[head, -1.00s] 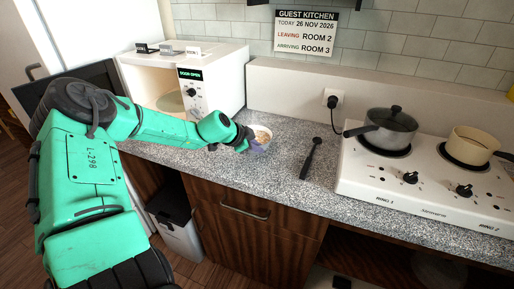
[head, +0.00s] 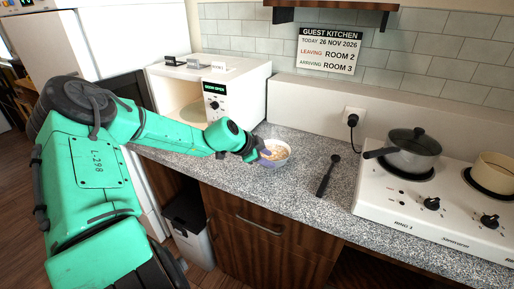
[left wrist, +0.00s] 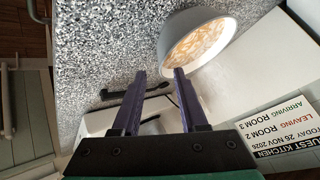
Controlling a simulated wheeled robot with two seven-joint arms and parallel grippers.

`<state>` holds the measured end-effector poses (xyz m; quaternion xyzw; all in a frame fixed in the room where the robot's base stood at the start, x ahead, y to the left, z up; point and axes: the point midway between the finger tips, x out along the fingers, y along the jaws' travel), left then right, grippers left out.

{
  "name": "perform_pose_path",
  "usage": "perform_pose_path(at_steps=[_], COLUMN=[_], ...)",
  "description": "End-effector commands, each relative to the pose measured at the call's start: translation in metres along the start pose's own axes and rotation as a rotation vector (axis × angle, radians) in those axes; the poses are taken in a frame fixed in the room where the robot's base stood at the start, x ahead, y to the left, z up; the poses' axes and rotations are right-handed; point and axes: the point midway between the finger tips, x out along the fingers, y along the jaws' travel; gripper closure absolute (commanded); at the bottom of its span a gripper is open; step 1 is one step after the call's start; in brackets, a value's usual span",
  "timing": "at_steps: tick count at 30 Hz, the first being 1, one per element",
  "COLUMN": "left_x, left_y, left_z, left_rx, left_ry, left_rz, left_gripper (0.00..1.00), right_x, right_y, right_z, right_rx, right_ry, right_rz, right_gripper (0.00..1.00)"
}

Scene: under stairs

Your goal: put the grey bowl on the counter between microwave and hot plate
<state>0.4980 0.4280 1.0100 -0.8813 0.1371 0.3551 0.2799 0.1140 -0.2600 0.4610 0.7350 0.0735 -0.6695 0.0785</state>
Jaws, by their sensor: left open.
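The grey bowl (head: 276,161), filled with pale brown food, stands upright on the counter (head: 310,150) between the microwave (head: 247,95) and the hot plate (head: 400,205). My left gripper (head: 262,153) is at the bowl's left side in the head view. In the left wrist view, its two purple fingers (left wrist: 158,76) are apart with nothing between them. The bowl (left wrist: 175,25) lies beyond the fingertips, and one fingertip overlaps its rim in the picture. I cannot tell whether it touches. My right gripper is not in view.
The microwave door is open. A black utensil (head: 327,176) lies on the counter right of the bowl. A lidded pot (head: 414,155) and a cream pot (head: 493,175) stand on the hot plate. A bin (head: 188,225) stands below the counter. The counter's front strip is clear.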

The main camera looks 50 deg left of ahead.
Motion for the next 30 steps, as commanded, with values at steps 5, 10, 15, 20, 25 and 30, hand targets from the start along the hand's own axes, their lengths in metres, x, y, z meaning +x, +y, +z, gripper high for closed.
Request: perform_pose_path(at_steps=[5, 10, 15, 20, 25, 30], left_x=[-0.036, -0.062, -0.068, -0.068, -0.068, -0.067], left_y=[-0.001, 0.0, 0.001, 0.0, 0.0, 0.0], left_z=[-0.001, 0.0, 0.001, 0.001, 0.001, 0.001], left_rx=[0.002, -0.001, -0.002, -0.002, -0.002, -0.002], left_ry=[0.003, 0.001, 0.0, 0.0, 0.0, 0.0], left_rz=[-0.005, -0.002, 0.0, 0.0, 0.0, 0.0], left_gripper=[0.57, 0.57, 0.57, 0.57, 0.57, 0.57], right_x=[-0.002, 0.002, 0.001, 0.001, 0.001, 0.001], right_y=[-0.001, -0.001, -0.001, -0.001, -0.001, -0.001], right_z=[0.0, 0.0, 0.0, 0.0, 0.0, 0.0], right_rx=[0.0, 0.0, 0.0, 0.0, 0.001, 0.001], right_ry=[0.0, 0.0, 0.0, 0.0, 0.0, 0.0], right_rz=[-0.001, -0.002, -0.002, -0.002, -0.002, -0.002], right_gripper=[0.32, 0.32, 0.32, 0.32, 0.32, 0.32])
